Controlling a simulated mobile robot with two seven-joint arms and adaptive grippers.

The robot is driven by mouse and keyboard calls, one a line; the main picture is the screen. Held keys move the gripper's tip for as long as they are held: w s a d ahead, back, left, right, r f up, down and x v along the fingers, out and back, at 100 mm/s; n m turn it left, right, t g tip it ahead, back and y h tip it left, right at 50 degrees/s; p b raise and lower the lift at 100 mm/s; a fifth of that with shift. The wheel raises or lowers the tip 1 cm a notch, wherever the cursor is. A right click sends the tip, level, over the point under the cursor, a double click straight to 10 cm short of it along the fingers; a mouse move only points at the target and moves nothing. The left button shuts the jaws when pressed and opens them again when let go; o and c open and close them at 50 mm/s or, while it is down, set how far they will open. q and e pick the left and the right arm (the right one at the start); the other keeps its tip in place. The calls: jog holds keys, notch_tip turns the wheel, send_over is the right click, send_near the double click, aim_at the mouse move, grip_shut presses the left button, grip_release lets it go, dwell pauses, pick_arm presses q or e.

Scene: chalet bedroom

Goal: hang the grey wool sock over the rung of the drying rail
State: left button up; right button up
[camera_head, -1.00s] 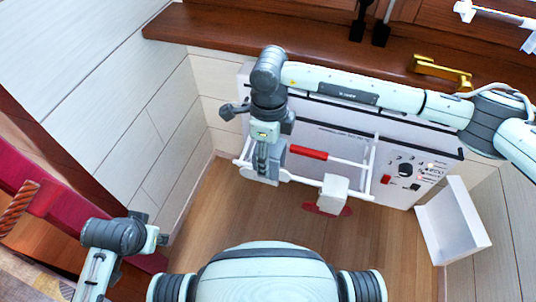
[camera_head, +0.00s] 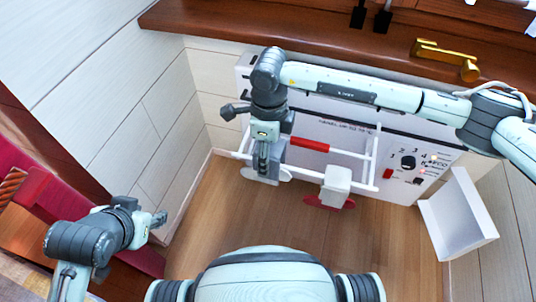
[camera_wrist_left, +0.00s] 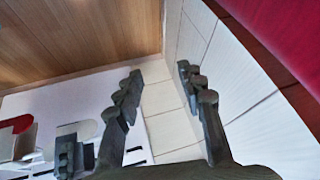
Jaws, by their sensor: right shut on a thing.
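The drying rail (camera_head: 345,152) is a white tubular frame in front of the white heater panel; its rung has a red section (camera_head: 310,145). My right gripper (camera_head: 263,158) is at the rail's left part, pointing down, shut on a small grey piece (camera_head: 277,153) that looks like the grey wool sock. The gripper hides much of it, and I cannot tell whether it touches the rung. My left gripper (camera_head: 153,222) is at the lower left, away from the rail; its fingers stand apart and empty in the left wrist view (camera_wrist_left: 160,90).
The white heater panel (camera_head: 425,150) has a dial and red switches. A white angled panel (camera_head: 458,215) stands at right. A wooden sill (camera_head: 210,25) runs above; red cloth (camera_head: 70,215) is at left.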

jog(key=shift+f, duration=0.3)
jog(key=shift+f+b, duration=0.35)
jog(key=shift+b, duration=0.2)
jog(key=shift+f+b, duration=0.3)
jog(key=shift+b, duration=0.05)
jog(key=shift+f+b, duration=0.3)
jog(key=shift+f, duration=0.05)
jog(key=shift+f+b, duration=0.3)
jog(key=shift+f, duration=0.35)
jog(key=shift+f+b, duration=0.3)
jog(key=shift+b, duration=0.3)
pick_arm(q)
jog(key=w+d+r+t+h, duration=0.3)
jog(key=w+d+r+t, duration=0.1)
jog(key=d+r, duration=0.3)
jog(key=w+d+r+m+t+h, duration=0.1)
jog(key=w+d+r+t+h, duration=0.2)
jog(key=d+r+t, duration=0.3)
jog(key=shift+w+d+r+t+h, duration=0.35)
jog(key=shift+w+r+t, duration=0.3)
jog(key=shift+r, duration=1.7)
pick_arm(e)
jog(key=shift+f, duration=0.25)
pick_arm(q)
jog(key=shift+s, duration=0.1)
